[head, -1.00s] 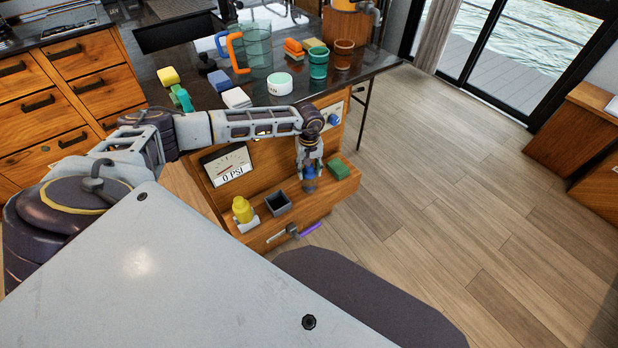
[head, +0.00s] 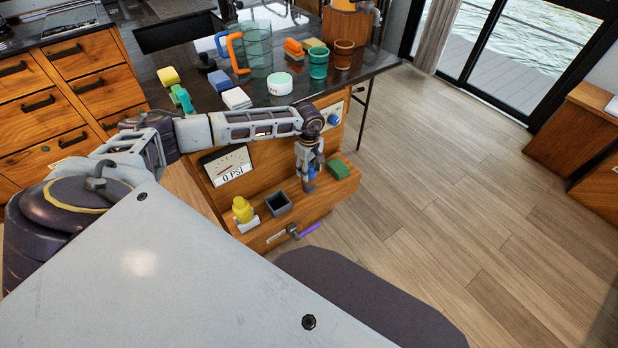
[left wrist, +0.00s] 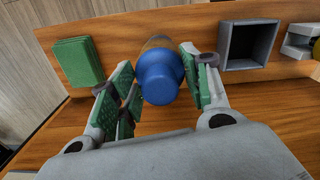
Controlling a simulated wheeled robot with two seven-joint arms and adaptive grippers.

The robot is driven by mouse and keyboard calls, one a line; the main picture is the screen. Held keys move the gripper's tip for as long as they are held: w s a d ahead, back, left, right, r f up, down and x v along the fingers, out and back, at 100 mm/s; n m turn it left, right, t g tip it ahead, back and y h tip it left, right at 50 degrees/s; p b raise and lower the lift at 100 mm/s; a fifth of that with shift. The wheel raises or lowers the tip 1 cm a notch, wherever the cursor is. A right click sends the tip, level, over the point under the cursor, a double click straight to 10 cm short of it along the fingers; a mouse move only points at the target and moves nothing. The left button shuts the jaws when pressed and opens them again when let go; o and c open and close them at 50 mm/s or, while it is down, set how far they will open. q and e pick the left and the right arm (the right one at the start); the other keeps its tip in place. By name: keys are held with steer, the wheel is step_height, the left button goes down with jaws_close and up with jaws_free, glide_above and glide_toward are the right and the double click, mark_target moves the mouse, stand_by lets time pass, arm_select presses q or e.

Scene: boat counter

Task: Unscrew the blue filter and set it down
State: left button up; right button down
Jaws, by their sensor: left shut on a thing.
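The blue filter (left wrist: 161,76) shows in the left wrist view between the green-padded fingers of my left gripper (left wrist: 160,82), with a brownish part just behind it. In the head view my left gripper (head: 309,184) points down over the wooden ledge, shut on the filter, which is mostly hidden by the fingers there. I cannot tell whether the filter is still on its seat. My right gripper is not in view.
A green block (head: 339,169) lies right of the gripper. An open grey square box (head: 278,204) and a yellow bottle (head: 243,209) stand to its left. A gauge (head: 228,167) reading 0 PSI is on the panel. A purple-handled lever (head: 308,229) is below.

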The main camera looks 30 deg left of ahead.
arm_select(q)
steer(key=shift+n, duration=2)
steer(key=o, duration=1)
steer(key=shift+o, duration=0.2)
steer(key=shift+m, duration=0.4)
steer(key=shift+m, duration=5.7)
